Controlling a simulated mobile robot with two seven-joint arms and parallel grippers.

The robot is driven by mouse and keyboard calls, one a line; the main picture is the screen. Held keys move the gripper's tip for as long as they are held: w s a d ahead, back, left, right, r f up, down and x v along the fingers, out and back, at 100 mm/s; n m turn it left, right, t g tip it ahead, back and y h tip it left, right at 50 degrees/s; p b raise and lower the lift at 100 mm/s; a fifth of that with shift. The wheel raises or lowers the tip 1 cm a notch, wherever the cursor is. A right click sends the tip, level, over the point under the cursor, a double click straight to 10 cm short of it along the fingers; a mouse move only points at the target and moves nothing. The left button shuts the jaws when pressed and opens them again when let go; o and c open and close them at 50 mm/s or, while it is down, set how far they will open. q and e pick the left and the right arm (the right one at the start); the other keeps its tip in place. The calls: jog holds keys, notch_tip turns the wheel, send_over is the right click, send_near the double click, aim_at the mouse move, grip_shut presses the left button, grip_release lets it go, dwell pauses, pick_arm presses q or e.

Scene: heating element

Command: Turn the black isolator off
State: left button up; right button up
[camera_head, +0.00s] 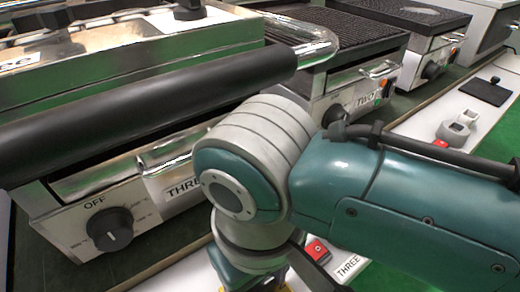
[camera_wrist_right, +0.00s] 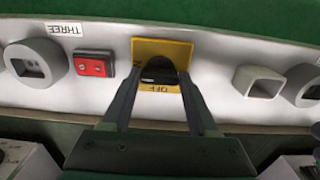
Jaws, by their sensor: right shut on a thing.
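The black isolator (camera_wrist_right: 158,70) is a dark rotary knob on a yellow plate (camera_wrist_right: 160,47) in the right wrist view. The word OFF reads upside down on the plate, on the side nearer my gripper; other lettering is partly covered. My right gripper (camera_wrist_right: 160,80) has one finger on each side of the knob and is shut on it. In the head view my teal right arm hides the knob and most of the gripper; only a sliver of the yellow plate shows below the arm. My left gripper is in neither view.
On the white panel a red switch (camera_wrist_right: 94,64) and grey sockets (camera_wrist_right: 37,63) (camera_wrist_right: 258,82) flank the yellow plate. In the head view, grills with a long black handle (camera_head: 150,115) and a black OFF-marked dial (camera_head: 110,229) stand left of and behind my arm.

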jog(key=c, duration=0.6)
